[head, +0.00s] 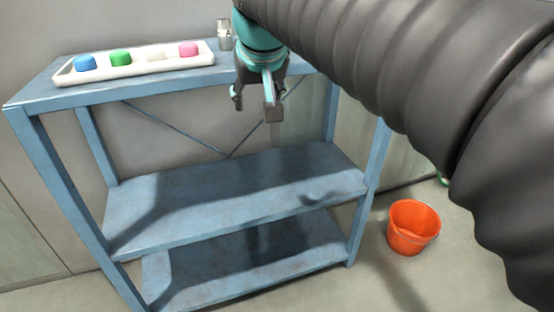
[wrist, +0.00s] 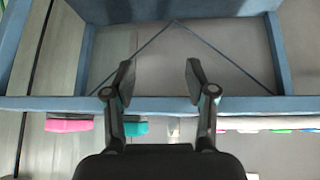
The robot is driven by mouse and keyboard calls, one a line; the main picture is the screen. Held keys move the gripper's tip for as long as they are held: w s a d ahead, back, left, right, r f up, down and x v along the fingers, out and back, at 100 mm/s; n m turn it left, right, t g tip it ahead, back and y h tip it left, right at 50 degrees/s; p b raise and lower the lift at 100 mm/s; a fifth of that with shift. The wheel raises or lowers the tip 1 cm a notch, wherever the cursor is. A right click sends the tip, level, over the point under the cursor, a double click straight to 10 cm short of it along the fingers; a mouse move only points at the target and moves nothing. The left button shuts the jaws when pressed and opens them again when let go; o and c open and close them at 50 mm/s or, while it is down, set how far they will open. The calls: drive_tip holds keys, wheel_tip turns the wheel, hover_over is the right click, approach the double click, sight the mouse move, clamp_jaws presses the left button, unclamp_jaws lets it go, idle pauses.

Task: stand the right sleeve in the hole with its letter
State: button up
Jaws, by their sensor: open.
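My gripper (head: 255,103) hangs in front of the blue shelf's top edge in the head view, fingers pointing down. In the wrist view my gripper (wrist: 159,80) is open, with nothing between its fingers. A small grey metallic cylinder (head: 225,36) stands upright on the top shelf, just left of my arm. A long white tray (head: 130,70) lies left of it, holding a blue piece (head: 85,62), a green piece (head: 120,57), a whitish piece (head: 156,52) and a pink piece (head: 188,48). No letter is readable. No sleeve or hole can be made out for certain.
The blue shelf unit (head: 205,80) has bare lower shelves. An orange bucket (head: 412,228) stands on the floor at its right. The wrist view also shows a pink block (wrist: 68,125) and a teal block (wrist: 135,128) beyond the shelf edge. My arm covers the head view's upper right.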

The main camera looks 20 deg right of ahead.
drive_tip(key=shift+o, duration=0.6)
drive_tip(key=s+f+n+g+y, duration=0.1)
drive_tip(key=s+f, duration=1.5)
drive_tip(key=f, duration=0.4)
drive_tip(key=shift+s+d+f, duration=0.15)
drive_tip(key=shift+d+f, duration=0.05)
drive_tip(key=w+r+m+t+h+p, duration=0.1)
drive_tip(key=w+r, duration=0.8)
drive_tip(key=r, duration=0.2)
drive_tip(key=w+r+p, duration=0.1)
drive_tip(key=w+r, duration=0.7)
drive_tip(key=r, duration=0.3)
drive_tip(key=m+t+h, duration=0.1)
drive_tip(key=m+t, duration=0.1)
approach(224, 29)
drive_tip(key=x, duration=0.7)
drive_tip(key=shift+d+r+p, duration=0.1)
drive_tip(key=shift+d+p, duration=0.05)
drive_tip(key=shift+p, duration=0.2)
drive_tip(key=shift+x, duration=2.65)
clamp_jaws()
